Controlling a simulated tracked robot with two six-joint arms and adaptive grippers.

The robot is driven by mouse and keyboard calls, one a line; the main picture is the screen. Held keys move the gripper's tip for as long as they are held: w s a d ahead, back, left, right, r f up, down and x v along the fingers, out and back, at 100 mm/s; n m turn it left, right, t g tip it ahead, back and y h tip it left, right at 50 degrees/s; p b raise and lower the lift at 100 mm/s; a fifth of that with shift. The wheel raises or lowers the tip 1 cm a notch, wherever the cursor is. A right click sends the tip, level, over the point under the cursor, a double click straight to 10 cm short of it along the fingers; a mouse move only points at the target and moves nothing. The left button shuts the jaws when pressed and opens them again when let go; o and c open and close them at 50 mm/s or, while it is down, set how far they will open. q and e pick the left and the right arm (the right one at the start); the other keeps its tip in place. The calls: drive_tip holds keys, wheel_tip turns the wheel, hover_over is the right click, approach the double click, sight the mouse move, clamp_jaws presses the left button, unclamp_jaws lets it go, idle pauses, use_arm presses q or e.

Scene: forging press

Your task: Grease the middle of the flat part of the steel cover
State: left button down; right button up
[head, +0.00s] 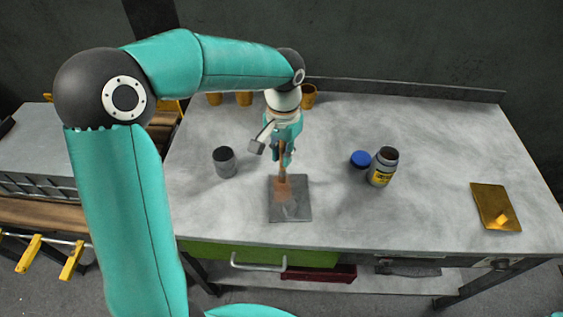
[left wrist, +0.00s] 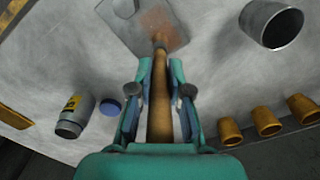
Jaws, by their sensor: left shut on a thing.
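The steel cover (head: 303,213), a flat grey square plate, lies on the workbench. A brown smear (head: 293,193) covers part of its far side and middle. My left gripper (head: 283,153) is shut on the wooden handle of a brush (head: 282,174), above the far part of the cover. The brush points down, its tip at the smear; whether it presses on the plate is hard to tell. The left wrist view shows the handle (left wrist: 160,115) between the fingers and the cover (left wrist: 183,38) beyond. An open jar (head: 383,167) with a yellow label stands to the right, beside a blue lid (head: 360,158).
A grey cup (head: 224,161) stands left of the cover. Several orange-brown cups (head: 308,97) stand at the back edge. A brass-coloured plate (head: 488,195) with a small yellow block (head: 501,219) lies at the right. The bench between jar and brass plate is clear.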

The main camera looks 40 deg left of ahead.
use_arm(q)
drive_tip(key=w+d+f+b, duration=0.1)
drive_tip(key=w+f+b, duration=0.3)
drive_tip(key=shift+w+d, duration=0.15)
drive_tip(key=shift+d, duration=0.1)
drive_tip(key=shift+f, duration=0.3)
idle(1.0)
drive_tip(key=shift+b, duration=0.3)
drive_tip(key=shift+w+a+p, duration=0.25)
drive_tip(key=shift+w+p, duration=0.1)
drive_tip(key=shift+p, duration=0.15)
idle(0.3)
